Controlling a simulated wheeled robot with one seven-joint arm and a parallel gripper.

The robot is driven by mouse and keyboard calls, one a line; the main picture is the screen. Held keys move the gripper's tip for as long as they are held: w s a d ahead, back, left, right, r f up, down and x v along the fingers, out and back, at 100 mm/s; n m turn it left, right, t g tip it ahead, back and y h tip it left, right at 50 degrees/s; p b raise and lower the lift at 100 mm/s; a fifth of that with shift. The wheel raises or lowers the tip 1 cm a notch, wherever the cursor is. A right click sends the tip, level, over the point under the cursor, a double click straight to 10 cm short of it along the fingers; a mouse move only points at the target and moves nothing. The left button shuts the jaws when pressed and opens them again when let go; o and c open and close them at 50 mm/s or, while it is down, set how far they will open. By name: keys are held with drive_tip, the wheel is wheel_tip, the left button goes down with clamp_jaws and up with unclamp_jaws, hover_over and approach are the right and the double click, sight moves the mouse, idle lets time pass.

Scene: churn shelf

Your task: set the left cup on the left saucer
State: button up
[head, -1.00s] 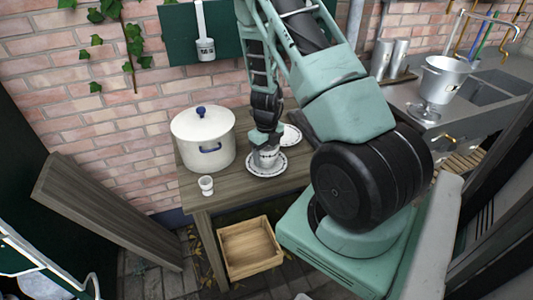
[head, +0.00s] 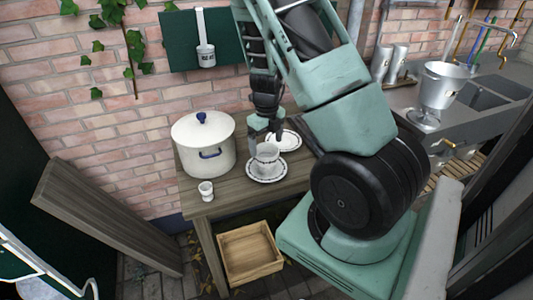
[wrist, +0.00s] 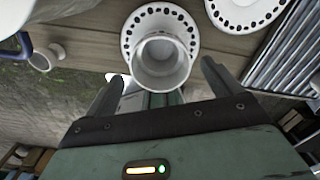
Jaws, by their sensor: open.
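A white cup (head: 265,153) with a dark pattern stands upright on the left saucer (head: 267,178), a white plate with a dark patterned rim. In the wrist view the cup (wrist: 160,60) covers part of that saucer (wrist: 132,34). My gripper (head: 265,132) is open just above and behind the cup. In the wrist view its two fingers (wrist: 158,73) are spread either side of the cup, with gaps between. A second saucer (head: 289,138) lies behind to the right; it shows no cup on it in the wrist view (wrist: 247,14).
A large white lidded pot (head: 204,150) stands left on the wooden table (head: 232,196). A small white cup (head: 206,191) stands near the table's front left edge. A wooden crate (head: 250,252) sits on the floor below. A steel sink counter is at right.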

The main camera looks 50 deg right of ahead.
wheel_tip(320, 180, up, 4)
drive_tip(key=r, duration=0.1)
drive_tip(key=s+a+r+n+y, duration=0.1)
drive_tip(key=a+r+n, duration=0.3)
drive_tip(key=a+n, duration=0.95)
drive_tip(key=s+a+r+n+y, duration=0.1)
drive_tip(key=a+r+n, duration=0.3)
drive_tip(key=a+n, duration=0.9)
drive_tip(key=s+a+r+n, duration=0.2)
drive_tip(key=s+a+n, duration=0.5)
drive_tip(key=n, duration=0.2)
drive_tip(key=s+a+r+n+h, duration=0.1)
drive_tip(key=s+a+r+n, duration=0.2)
drive_tip(key=s+a+n, duration=0.4)
drive_tip(key=s+n, duration=0.1)
drive_tip(key=n, duration=0.2)
drive_tip(key=shift+s+a, duration=0.15)
drive_tip(key=shift+s, duration=0.1)
